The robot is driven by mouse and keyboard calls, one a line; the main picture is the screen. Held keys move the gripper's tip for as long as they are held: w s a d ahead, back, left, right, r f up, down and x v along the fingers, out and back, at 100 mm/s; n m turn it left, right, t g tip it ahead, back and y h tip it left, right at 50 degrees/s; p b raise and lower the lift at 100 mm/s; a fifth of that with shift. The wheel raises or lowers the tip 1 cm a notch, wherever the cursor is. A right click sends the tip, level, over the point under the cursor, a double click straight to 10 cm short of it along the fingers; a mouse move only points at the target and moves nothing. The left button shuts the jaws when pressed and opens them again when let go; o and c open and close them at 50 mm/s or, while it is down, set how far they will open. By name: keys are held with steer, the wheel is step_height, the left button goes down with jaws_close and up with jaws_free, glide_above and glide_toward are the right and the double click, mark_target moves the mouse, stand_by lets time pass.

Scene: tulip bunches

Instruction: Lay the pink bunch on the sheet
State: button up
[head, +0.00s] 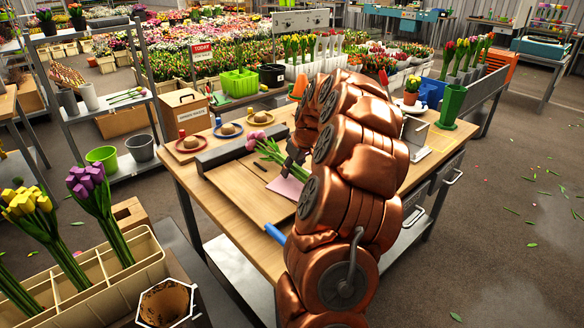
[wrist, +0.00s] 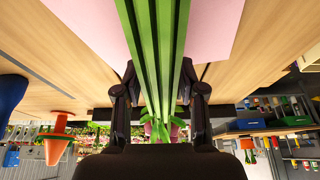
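The pink bunch (head: 268,149) has pink heads and long green stems. In the head view its heads point left, near the dark bar, and its stems run toward my gripper (head: 295,158). In the wrist view my gripper (wrist: 160,88) has one dark finger on each side of the green stems (wrist: 156,45) and looks shut on them. The pink heads show low in that view, partly hidden by the gripper body. The pink sheet (head: 286,190) lies flat on the wooden table, beyond the stems in the wrist view (wrist: 212,25). My arm hides part of the sheet in the head view.
A dark bar (head: 228,156) and a wooden board (head: 240,195) lie on the table (head: 190,172). Plates with round items (head: 229,131) stand behind. A green cup (head: 451,105) and an orange cone (head: 300,86) stand farther back. Crated tulips (head: 95,195) are at front left.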

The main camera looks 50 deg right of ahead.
steer(key=o, duration=0.5)
steer(key=v, duration=1.2)
steer(key=shift+r, duration=0.1)
steer(key=shift+w+a, duration=0.1)
stand_by(0.3)
